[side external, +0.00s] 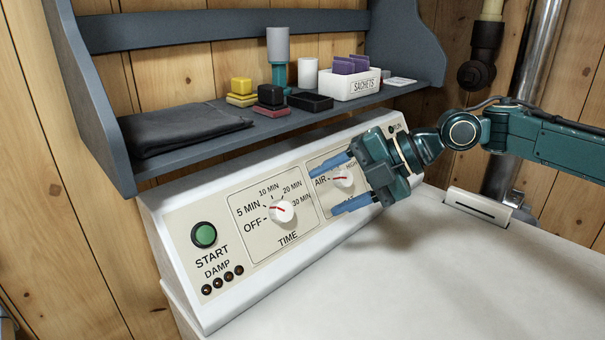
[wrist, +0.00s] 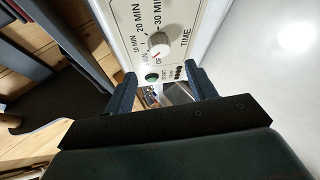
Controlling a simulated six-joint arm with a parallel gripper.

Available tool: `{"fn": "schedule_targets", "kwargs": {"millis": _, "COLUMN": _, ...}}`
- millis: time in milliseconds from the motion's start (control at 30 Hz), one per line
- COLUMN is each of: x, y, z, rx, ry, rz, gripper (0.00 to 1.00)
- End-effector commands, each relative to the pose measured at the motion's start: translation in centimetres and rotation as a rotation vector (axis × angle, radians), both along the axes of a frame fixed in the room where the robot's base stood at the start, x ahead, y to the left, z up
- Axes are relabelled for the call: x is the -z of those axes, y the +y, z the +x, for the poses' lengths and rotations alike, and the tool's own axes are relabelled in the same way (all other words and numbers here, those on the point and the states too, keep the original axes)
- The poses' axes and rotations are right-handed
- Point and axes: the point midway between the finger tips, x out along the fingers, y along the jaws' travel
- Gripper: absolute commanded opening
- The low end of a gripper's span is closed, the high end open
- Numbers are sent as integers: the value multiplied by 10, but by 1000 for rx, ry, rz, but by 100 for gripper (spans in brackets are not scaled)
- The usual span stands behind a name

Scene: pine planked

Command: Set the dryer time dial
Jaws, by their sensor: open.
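The time dial (side external: 282,212) is a white knob with a red pointer line on the dryer's sloped panel, inside a box labelled OFF, 5, 10, 20 and 30 MIN. In the side view its red line points left and slightly up; I cannot tell exactly which mark it meets. In the wrist view the time dial (wrist: 160,45) appears ahead, beyond the fingers. My gripper (side external: 338,187) is open and empty, with blue fingers in front of the panel, right of the time dial and apart from it. The fingers also show in the wrist view (wrist: 163,90).
A green START button (side external: 204,235) and several small DAMP lights (side external: 222,280) are at the panel's left. A grey shelf (side external: 190,158) with boxes and cloth overhangs the panel. The white dryer top (side external: 400,270) is clear.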

Motion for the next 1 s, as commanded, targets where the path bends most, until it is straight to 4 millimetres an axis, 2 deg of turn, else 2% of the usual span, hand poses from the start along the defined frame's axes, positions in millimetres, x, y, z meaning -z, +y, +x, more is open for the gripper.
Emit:
{"fn": "schedule_targets", "kwargs": {"millis": 200, "x": -20, "y": -29, "z": -5, "rx": 0, "ry": -1, "rz": 0, "gripper": 56}}
{"fn": "schedule_targets", "kwargs": {"millis": 400, "x": -29, "y": -44, "z": -7, "rx": -1, "ry": -1, "rz": -1, "gripper": 56}}
{"fn": "schedule_targets", "kwargs": {"millis": 1000, "x": -35, "y": -52, "z": -8, "rx": 17, "ry": 11, "rz": -4, "gripper": 56}}
